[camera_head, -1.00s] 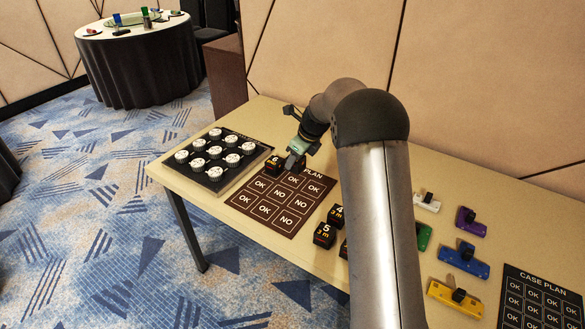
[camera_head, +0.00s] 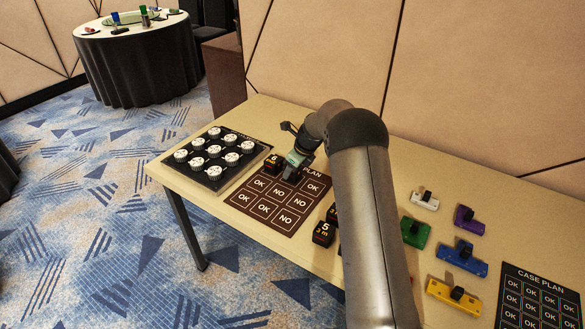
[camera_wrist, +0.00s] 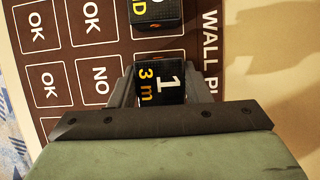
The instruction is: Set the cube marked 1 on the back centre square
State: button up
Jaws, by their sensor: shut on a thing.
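The black cube marked 1 (camera_wrist: 162,84), with yellow "3 m" lettering, is between the fingers of my gripper (camera_head: 293,170) in the wrist view. My gripper is shut on it. The dark wall plan mat (camera_head: 276,207) has rows of squares marked OK or NO. The held cube is over the back centre square and covers it. It looks low, but I cannot tell whether it touches the mat. The cube marked 6 (camera_head: 272,165) stands on the back left square; part of it shows in the wrist view (camera_wrist: 155,12).
A black tray of round white pieces (camera_head: 217,158) lies left of the mat. The cube marked 5 (camera_head: 324,234) and another, partly hidden by my arm, stand right of it. Coloured blocks (camera_head: 460,257) and the case plan mat (camera_head: 540,300) lie farther right.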

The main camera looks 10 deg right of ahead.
jog(key=o, duration=1)
jog(key=shift+f, duration=0.1)
jog(key=v, duration=1.3)
jog(key=s+a+r+n, duration=0.25)
jog(key=s+n, duration=0.25)
jog(key=s, duration=0.3)
jog(key=s+a+f+n+g+h, duration=0.1)
jog(key=s+n+g+h, duration=0.1)
jog(key=s+n, duration=2)
jog(key=s+h, duration=0.1)
jog(key=s, duration=1.2)
jog(key=shift+s+a+g, duration=0.25)
jog(key=shift+g, duration=0.15)
jog(key=shift+f, duration=0.1)
